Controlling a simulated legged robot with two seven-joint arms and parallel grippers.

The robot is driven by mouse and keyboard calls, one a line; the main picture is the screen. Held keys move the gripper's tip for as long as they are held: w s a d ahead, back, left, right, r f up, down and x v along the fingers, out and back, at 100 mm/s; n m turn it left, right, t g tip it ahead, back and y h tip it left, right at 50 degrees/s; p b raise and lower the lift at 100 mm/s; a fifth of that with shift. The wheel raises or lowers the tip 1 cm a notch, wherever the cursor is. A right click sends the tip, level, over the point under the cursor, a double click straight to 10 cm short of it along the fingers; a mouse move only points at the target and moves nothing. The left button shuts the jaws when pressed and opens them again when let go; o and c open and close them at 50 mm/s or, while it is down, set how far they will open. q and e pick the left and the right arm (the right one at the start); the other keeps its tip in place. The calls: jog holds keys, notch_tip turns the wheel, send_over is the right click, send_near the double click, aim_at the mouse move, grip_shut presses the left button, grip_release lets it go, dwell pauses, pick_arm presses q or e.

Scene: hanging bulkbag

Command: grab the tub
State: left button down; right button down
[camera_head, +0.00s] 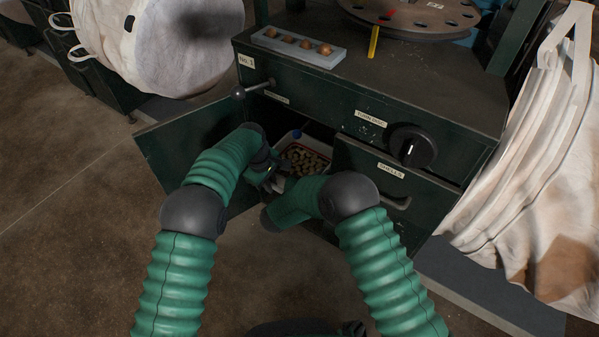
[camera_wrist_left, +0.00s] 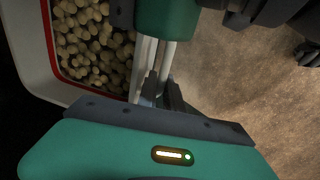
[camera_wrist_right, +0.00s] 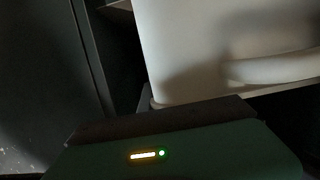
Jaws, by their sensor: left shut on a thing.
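The tub (camera_head: 287,137) is white with a red inner edge and is full of small tan nut-like pieces. It stands in the open lower compartment of the dark green cabinet. My left gripper (camera_head: 270,181) is at the tub's front; in the left wrist view its fingers (camera_wrist_left: 161,92) are shut on the tub's pale rim (camera_wrist_left: 145,62). My right arm reaches across in front of the tub. The right wrist view shows the tub's white outer wall (camera_wrist_right: 195,40) and a raised handle close up. My right gripper's fingers (camera_wrist_right: 147,100) are mostly hidden in shadow.
The cabinet door (camera_head: 170,140) hangs open on the left. A drawer labelled shells (camera_head: 385,182) is to the right, below a black knob (camera_head: 412,146). A grey tray (camera_head: 298,46) lies on top. White bulk bags (camera_head: 170,40) hang at both sides.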

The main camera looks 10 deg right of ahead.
pick_arm(q)
jog(key=shift+w+r, duration=0.1)
jog(key=shift+r, duration=0.1)
pick_arm(e)
jog(key=shift+r, duration=0.15)
dwell(0.6)
